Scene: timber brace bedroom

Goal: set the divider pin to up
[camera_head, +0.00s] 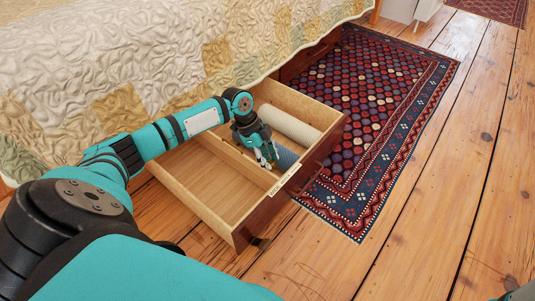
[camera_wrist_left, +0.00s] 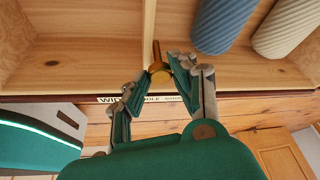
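The divider pin (camera_wrist_left: 159,70) is a small brass piece with a rounded head and a short stem, at the end of the drawer's wooden divider (camera_wrist_left: 149,18). The stem points toward the top of the left wrist view, along the divider. My left gripper (camera_wrist_left: 160,69) has its fingertips on both sides of the pin's head, close in and seemingly touching it. In the head view my left gripper (camera_head: 268,163) reaches into the open drawer (camera_head: 190,195) near its front board and hides the pin. A lettered label (camera_head: 283,180) sits on the front board's top edge.
A pale roll (camera_head: 290,126) and a blue ribbed roll (camera_head: 286,157) lie in the drawer's right-hand compartment. The left-hand compartment is empty. The quilted bed (camera_head: 120,60) overhangs the drawer's back. A patterned rug (camera_head: 380,110) lies beyond the drawer front, with bare floorboards (camera_head: 430,220) around it.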

